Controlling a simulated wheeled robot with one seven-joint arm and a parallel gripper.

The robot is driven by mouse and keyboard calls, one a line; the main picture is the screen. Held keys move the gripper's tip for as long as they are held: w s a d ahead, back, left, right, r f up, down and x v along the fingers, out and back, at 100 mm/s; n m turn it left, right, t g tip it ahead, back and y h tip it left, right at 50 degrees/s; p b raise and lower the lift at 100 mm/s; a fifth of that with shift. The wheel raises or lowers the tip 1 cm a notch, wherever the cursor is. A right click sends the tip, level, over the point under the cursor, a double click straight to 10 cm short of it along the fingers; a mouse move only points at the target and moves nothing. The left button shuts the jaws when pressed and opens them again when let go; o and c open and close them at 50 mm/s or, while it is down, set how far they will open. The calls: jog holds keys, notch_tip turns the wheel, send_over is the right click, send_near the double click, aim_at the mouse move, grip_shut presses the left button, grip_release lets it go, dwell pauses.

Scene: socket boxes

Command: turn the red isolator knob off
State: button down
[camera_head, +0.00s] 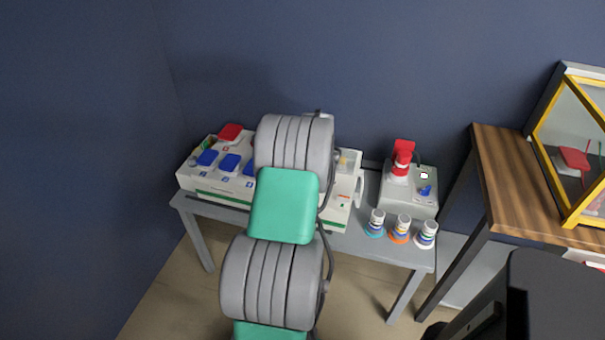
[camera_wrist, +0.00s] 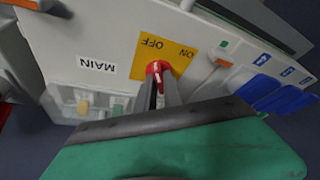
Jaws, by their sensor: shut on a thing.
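The red isolator knob (camera_wrist: 156,68) shows in the wrist view on a yellow plate (camera_wrist: 171,50) marked OFF and ON, fixed to the white box. The fingers of my gripper (camera_wrist: 159,84) are shut on the knob. A white mark shows on the knob, but I cannot tell for sure which word it points to. In the head view my grey and green arm hides the knob, the yellow plate and my gripper; parts of the white box (camera_head: 342,217) show on both sides of the arm.
A MAIN label (camera_wrist: 96,65) and a clear-covered breaker window (camera_wrist: 97,101) are beside the knob. Blue socket covers (camera_head: 229,163) are left of my arm. A grey box with a red lamp (camera_head: 402,158) and several small ringed cylinders (camera_head: 401,229) stand right, on the grey table (camera_head: 385,250).

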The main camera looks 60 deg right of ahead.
jog(key=shift+n+t+y, duration=0.3)
jog(key=shift+n, duration=0.9)
jog(key=c, duration=1.5)
grip_release()
jog(key=shift+o, duration=0.2)
jog(key=v, duration=0.7)
jog(key=shift+s+r, duration=0.25)
jog(key=shift+r, duration=0.1)
